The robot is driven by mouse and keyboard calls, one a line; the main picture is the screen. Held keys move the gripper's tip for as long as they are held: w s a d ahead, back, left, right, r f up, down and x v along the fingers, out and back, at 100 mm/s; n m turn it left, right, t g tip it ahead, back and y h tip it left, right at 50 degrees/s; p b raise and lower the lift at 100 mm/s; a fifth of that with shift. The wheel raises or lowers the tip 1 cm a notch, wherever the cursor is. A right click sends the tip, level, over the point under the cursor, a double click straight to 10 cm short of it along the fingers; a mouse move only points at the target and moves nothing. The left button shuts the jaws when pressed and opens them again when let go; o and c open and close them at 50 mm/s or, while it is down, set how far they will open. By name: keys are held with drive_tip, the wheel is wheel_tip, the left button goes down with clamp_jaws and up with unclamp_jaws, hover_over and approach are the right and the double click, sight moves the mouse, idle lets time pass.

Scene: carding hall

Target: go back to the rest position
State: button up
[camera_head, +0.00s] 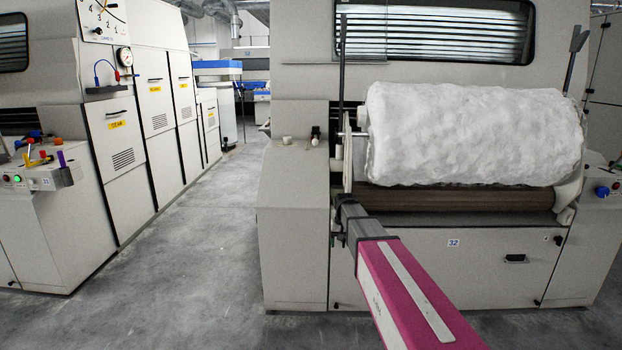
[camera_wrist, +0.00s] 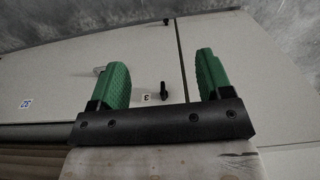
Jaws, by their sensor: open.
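My gripper (camera_wrist: 162,62) shows in the wrist view with its two green fingers wide apart and nothing between them. Behind the fingers is the pale front panel (camera_wrist: 225,85) of a machine, with small black knobs on it. In the head view my pink arm reaches forward to the left part of machine 32 (camera_head: 480,270). The fingers cannot be made out there. A thick roll of white fibre (camera_head: 470,135) lies across that machine, above a brown roller (camera_head: 455,198), just right of the end of my arm.
A grey upright bar (camera_head: 342,60) stands close to my arm's end. A concrete aisle (camera_head: 205,235) is clear on the left. Beyond it stand pale cabinets (camera_head: 125,130) and a control stand (camera_head: 60,215) with tools on top.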

drive_tip(key=s+d+f, duration=0.2)
drive_tip(key=s, duration=0.6)
drive_tip(key=s+d+f, duration=0.2)
drive_tip(key=s+f, duration=0.1)
drive_tip(key=s, duration=0.6)
drive_tip(key=s+d+f, duration=0.2)
drive_tip(key=s+f, duration=0.1)
drive_tip(key=s, duration=0.5)
drive_tip(key=shift+s+d+f, duration=0.2)
drive_tip(key=shift+d+f, duration=0.05)
idle(0.4)
